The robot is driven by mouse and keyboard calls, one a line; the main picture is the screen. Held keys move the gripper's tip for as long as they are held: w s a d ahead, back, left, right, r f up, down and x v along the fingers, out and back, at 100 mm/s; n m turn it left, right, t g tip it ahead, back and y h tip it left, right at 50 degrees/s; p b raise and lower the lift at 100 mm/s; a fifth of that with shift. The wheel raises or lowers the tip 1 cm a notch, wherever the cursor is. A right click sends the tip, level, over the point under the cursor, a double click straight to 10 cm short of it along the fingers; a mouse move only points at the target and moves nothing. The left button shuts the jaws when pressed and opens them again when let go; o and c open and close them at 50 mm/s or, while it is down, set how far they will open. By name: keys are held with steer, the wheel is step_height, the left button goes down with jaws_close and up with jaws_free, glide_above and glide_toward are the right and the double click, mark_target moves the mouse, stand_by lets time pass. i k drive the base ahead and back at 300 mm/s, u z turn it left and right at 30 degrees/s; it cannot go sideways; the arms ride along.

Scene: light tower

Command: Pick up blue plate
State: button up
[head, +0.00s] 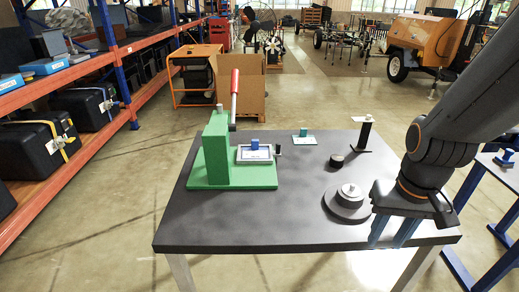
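A pale plate with a blue block-shaped handle (255,145) lies on the green base of the press (215,150), at the left of the dark table. It is the bluest plate I see. A smaller plate with a teal block (304,136) lies on the table further back, to the right of the press. My gripper (393,231) is over the front right of the table, pointing down, far to the right of both plates.
A round dark base with a silver knob (348,196) stands just left of my gripper. A small black cylinder (337,161) and an upright post (364,134) stand behind it. The press has a raised red-handled lever (235,90). The table's front middle (270,220) is clear.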

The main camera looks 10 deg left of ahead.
mark_target(255, 151)
steer(key=z, duration=0.05)
steer(key=k, duration=0.65)
steer(key=u, duration=0.1)
steer(key=i, duration=1.15)
steer(key=u, duration=0.95)
